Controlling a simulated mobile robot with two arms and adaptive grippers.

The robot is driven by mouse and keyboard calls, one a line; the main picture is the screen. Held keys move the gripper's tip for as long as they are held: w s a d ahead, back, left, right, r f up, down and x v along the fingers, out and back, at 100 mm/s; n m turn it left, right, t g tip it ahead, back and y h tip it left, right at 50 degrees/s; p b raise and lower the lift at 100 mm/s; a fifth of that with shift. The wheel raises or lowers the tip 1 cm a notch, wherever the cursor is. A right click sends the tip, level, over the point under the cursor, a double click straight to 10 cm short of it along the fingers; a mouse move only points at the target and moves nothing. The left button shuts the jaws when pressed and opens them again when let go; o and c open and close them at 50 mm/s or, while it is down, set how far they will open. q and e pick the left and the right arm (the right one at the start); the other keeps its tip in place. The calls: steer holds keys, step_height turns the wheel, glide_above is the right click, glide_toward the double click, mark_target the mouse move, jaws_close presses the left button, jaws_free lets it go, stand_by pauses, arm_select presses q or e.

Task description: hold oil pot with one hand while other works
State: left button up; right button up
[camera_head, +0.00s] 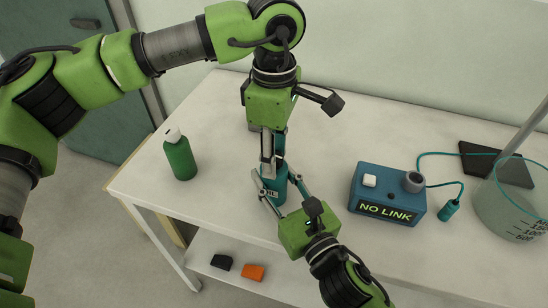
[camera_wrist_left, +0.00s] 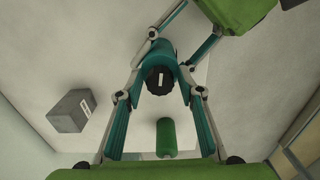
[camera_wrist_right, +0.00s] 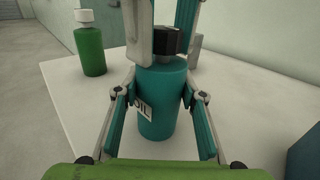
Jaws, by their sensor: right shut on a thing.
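The oil pot (camera_head: 272,187) is a teal cylinder with a black cap and a white label, upright on the white table. My right gripper (camera_head: 276,196) is shut around its body; in the right wrist view a finger lies on each side of the pot (camera_wrist_right: 162,100). My left gripper (camera_head: 272,158) points down from above, its fingers on either side of the black cap (camera_wrist_right: 168,42). They look open, with the cap (camera_wrist_left: 158,80) between them in the left wrist view. Whether either finger touches the cap is unclear.
A green bottle (camera_head: 180,157) stands left of the pot. A grey block (camera_wrist_left: 70,111) is nearby. A blue box (camera_head: 387,193) reading NO LINK, a cabled teal plug (camera_head: 449,209), a black pad (camera_head: 496,164) and a glass beaker (camera_head: 515,205) are right. Table between bottle and pot is clear.

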arm_select(q)
steer(key=c, duration=0.7)
steer(key=shift+o, duration=0.2)
steer(key=n, duration=0.4)
steer(key=shift+n, duration=0.3)
steer(key=n, duration=0.5)
steer(key=o, duration=0.7)
steer(key=shift+c, duration=0.2)
